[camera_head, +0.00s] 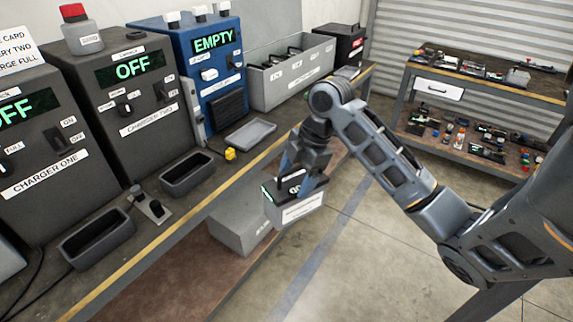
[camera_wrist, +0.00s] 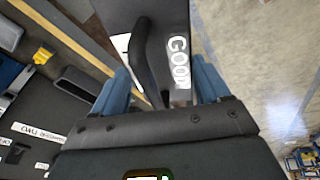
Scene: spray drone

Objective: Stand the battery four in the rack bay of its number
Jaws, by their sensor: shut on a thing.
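My gripper (camera_head: 298,181) is shut on the handle of a battery (camera_head: 297,212) and holds it upright beside the bench's front edge. The battery is grey with a dark top, a white front label and a small green light.
Chargers one (camera_head: 38,130) and two (camera_head: 125,95), the second showing OFF, and a blue unit (camera_head: 208,65) showing EMPTY line the bench. Trays (camera_head: 186,175) and a yellow object (camera_head: 230,154) lie in front. A grey box (camera_head: 240,226) is beside the held battery.

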